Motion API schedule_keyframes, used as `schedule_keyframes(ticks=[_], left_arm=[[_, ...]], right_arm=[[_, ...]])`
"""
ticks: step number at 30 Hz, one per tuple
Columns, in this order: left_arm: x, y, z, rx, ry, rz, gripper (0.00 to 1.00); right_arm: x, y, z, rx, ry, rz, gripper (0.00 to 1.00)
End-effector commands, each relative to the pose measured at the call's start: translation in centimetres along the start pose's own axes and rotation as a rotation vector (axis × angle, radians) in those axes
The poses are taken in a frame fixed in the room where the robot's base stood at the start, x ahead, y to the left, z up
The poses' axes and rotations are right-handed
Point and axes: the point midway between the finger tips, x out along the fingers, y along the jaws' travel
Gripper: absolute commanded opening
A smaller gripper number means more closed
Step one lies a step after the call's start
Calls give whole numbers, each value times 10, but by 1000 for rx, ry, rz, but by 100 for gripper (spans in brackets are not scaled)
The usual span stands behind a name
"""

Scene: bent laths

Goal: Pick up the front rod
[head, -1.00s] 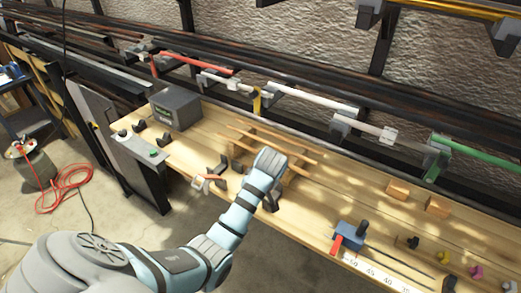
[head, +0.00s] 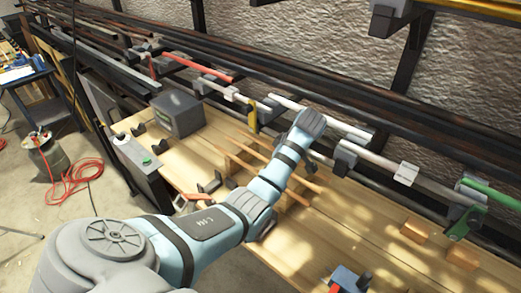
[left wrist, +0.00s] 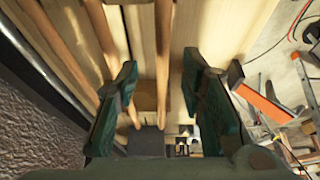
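Several thin wooden rods lie side by side on the pale wooden bench (head: 355,245). The front rod (left wrist: 162,45) is the one nearest the floor side in the left wrist view. It runs lengthwise between the two fingers of my left gripper (left wrist: 161,75), which is open with a gap on each side of the rod. The right gripper is in neither current view.
A grey box (head: 177,113) stands on the bench to the left. An orange-and-silver clamp-like piece (left wrist: 262,100) lies beside the right-hand finger. Wooden blocks (head: 415,230) sit to the right. Racks with pipes (head: 405,173) run along the wall behind.

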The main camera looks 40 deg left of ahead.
Motion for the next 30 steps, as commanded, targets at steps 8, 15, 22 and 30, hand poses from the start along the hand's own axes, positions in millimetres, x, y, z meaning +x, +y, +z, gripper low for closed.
schedule_keyframes(ticks=[8, 15, 22, 30], left_arm=[[39, 0, -2, 2, -1, 0, 36], [39, 0, -2, 2, -1, 1, 22], [38, 0, -2, 3, -1, 1, 0], [35, 0, -4, 3, -1, 1, 0]], right_arm=[[-3, 0, 11, -1, -18, 0, 40], [-3, 1, 0, -1, 1, 1, 40], [-3, 2, 1, -1, -1, 3, 40], [-7, 3, 3, -2, -6, 3, 40]])
